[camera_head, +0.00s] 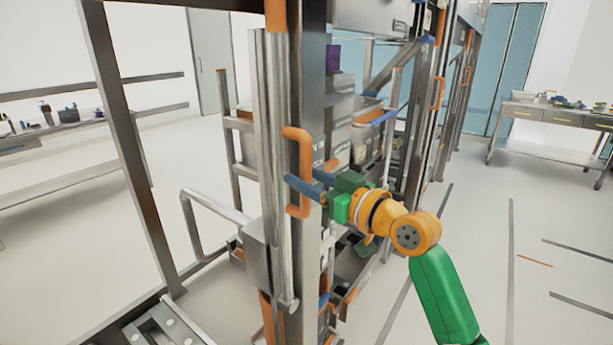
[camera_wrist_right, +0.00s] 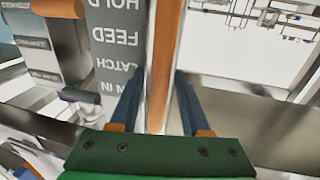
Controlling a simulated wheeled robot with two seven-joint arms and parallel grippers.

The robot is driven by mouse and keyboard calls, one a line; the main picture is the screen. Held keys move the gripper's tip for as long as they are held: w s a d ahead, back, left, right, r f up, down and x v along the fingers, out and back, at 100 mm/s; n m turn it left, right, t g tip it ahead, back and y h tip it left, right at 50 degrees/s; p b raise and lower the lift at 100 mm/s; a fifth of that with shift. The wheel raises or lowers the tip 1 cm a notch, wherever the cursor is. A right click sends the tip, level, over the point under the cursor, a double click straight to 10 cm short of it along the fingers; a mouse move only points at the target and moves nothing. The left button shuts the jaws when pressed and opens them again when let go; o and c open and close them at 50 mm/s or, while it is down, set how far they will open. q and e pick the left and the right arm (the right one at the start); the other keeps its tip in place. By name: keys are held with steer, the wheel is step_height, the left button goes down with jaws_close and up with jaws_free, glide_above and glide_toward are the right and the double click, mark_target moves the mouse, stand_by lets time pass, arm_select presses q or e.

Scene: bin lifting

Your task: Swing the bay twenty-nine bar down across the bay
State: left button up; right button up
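A long silver bar (camera_head: 270,150) stands upright against the rack post, its lower end by a grey box bracket (camera_head: 262,250). An orange D-shaped handle (camera_head: 304,172) is beside it at mid height. My right gripper (camera_head: 304,182) is at the handle's lower half, one blue finger in front of it. In the right wrist view, the handle's orange grip (camera_wrist_right: 164,75) runs between the two blue fingers, with a narrow gap on the left; the fingers look open around it. No bay number is readable. My left gripper is out of view.
The post carries an upside-down label (camera_wrist_right: 118,45) in the wrist view. A bent silver rail (camera_head: 215,208) juts out left of the bar. Bins (camera_head: 370,135) sit on the rack behind my gripper. Worktables stand far left and far right (camera_head: 560,115).

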jaws_close()
stand_by(1.2)
